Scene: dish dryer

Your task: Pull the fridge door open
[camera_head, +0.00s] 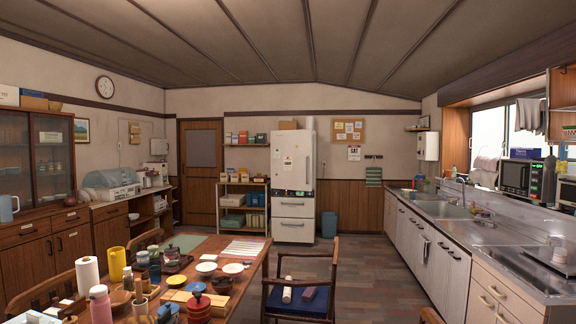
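The fridge (293,160) is tall and white and stands against the far wall, a little right of the middle of the view. Its tall upper door (291,157) looks shut, with small papers stuck on it. Two drawers (293,219) below it look closed. A long upright handle seems to run along the right side of the upper door, but it is too small to tell clearly. My gripper and arm are not in this view.
A dining table (236,252) crowded with dishes fills the front left. A wooden chair (303,283) with a blue cushion stands at its right. A sink counter (425,222) lines the right. Open floor (363,236) lies between them, reaching the fridge. A blue bin (329,224) stands right of it.

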